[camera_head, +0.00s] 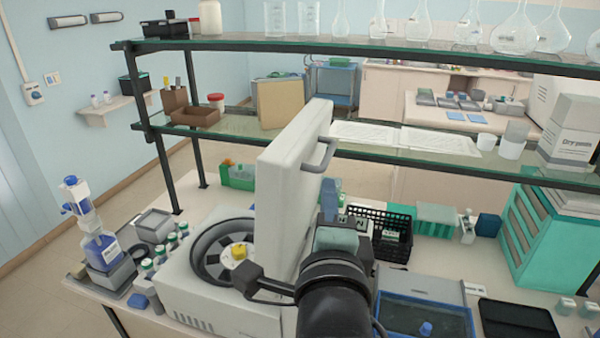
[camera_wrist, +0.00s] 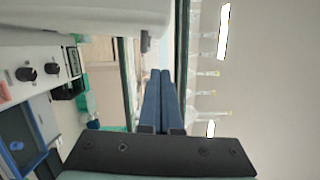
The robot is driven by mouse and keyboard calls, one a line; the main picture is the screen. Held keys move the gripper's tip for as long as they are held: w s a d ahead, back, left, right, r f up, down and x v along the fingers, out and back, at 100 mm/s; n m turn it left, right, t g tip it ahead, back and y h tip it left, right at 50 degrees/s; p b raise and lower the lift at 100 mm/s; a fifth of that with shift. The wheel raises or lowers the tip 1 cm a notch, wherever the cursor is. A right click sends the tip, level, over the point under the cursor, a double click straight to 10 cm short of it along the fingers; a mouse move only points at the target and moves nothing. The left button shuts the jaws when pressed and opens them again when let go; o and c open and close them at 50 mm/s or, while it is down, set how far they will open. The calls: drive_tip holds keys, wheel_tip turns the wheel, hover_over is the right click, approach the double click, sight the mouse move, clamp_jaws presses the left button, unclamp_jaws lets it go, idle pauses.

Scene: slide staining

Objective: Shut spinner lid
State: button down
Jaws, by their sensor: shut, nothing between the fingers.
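The spinner (camera_head: 190,290) is a white box at the lower middle of the head view, with a dark round rotor (camera_head: 212,262) and a yellow hub. Its lid (camera_head: 285,185) is a thick white panel standing open, nearly upright and slightly tilted. A grey handle (camera_head: 325,153) is on the lid's right-hand face. My gripper (camera_wrist: 160,75) shows two blue fingers pressed together with nothing between them in the wrist view. In the head view my arm reaches up just right of the lid; the fingertips are hidden there, and I cannot tell whether they touch the lid.
A glass shelf rack (camera_head: 420,140) crosses behind the spinner, with flasks on top. A black basket (camera_head: 390,235), a blue-topped tray (camera_head: 425,315) and a teal cabinet (camera_head: 555,235) stand to the right. Small bottles and a blue-labelled dispenser (camera_head: 100,248) crowd the left.

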drive_tip(key=shift+w+a+r+p, duration=0.2)
drive_tip(key=shift+w+a+p, duration=1.15)
drive_tip(key=shift+w+a, duration=0.45)
drive_tip(key=shift+s+a, duration=0.1)
drive_tip(key=shift+s, duration=0.05)
